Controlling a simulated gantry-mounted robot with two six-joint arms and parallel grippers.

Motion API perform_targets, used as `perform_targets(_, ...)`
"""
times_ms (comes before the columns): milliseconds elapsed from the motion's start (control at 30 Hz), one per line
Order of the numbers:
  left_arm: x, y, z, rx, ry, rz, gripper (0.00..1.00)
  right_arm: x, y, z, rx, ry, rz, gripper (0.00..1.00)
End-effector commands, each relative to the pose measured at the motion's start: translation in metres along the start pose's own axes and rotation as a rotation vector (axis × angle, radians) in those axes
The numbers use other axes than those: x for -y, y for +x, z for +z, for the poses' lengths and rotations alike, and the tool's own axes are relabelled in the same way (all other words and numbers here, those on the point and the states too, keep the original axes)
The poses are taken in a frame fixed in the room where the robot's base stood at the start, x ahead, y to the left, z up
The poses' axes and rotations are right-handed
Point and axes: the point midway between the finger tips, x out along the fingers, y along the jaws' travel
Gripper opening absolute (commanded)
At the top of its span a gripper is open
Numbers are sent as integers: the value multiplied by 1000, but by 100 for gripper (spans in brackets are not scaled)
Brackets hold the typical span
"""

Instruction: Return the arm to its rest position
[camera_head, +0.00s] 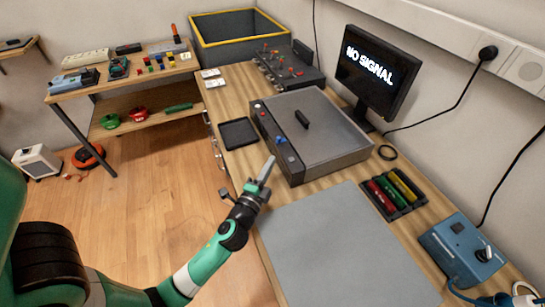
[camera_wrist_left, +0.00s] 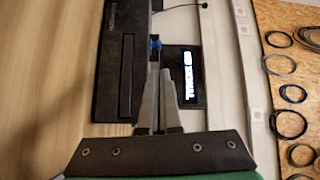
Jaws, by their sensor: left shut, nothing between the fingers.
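My left gripper (camera_head: 266,170) reaches in from the lower left in the head view, over the left edge of the bench. Its fingers are together with nothing between them. My right gripper does not show in either view.
A grey mat (camera_head: 345,250) covers the near bench. A black tray (camera_head: 238,133) lies left of the grey box. A dark holder with coloured items (camera_head: 393,192) and a blue device (camera_head: 462,250) stand at the right. Cables hang along the wall. Open floor (camera_head: 160,200) lies left of the bench.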

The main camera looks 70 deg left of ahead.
Motion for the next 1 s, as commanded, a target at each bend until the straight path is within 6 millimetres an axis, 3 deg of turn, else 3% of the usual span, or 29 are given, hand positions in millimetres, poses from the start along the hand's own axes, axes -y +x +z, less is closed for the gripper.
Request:
perform_targets(767,4,-7,-6,-13,-2,-1,0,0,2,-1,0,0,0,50)
perform_targets(867,28,1,-29,-49,-21,-37,0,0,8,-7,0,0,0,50)
perform_targets(967,82,15,-67,-110,-72,-124,0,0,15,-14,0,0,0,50)
perform_targets(1000,110,20,-86,-141,-111,-167,0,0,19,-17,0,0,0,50)
